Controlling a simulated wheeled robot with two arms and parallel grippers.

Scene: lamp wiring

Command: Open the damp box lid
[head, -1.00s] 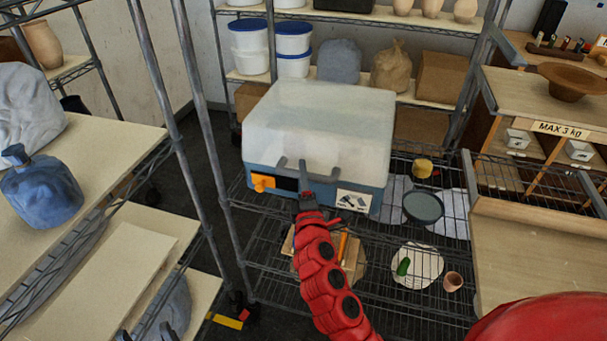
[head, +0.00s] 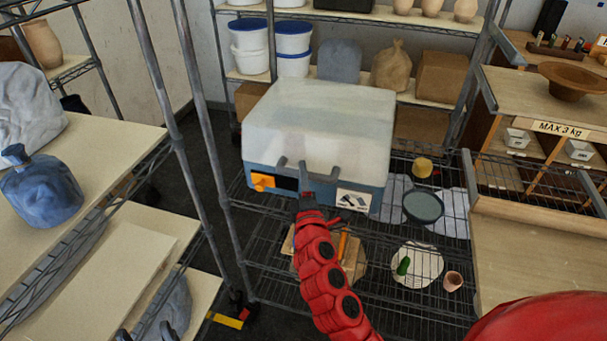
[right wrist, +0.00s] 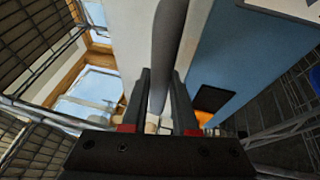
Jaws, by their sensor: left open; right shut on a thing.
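The damp box has a whitish lid (head: 320,115) resting on a blue base (head: 262,172), on the wire shelf in the middle of the head view. A grey handle (head: 282,161) stands at its front. My right gripper (head: 305,185) is at the front of the box, shut on the handle. In the right wrist view the grey handle bar (right wrist: 168,50) runs between the fingers of the right gripper (right wrist: 158,105). My left gripper (head: 145,334) is open and empty at the bottom left edge of the head view, mostly cut off and far from the box.
Shelf posts (head: 190,130) stand to the left. White tubs (head: 293,50) stand behind.

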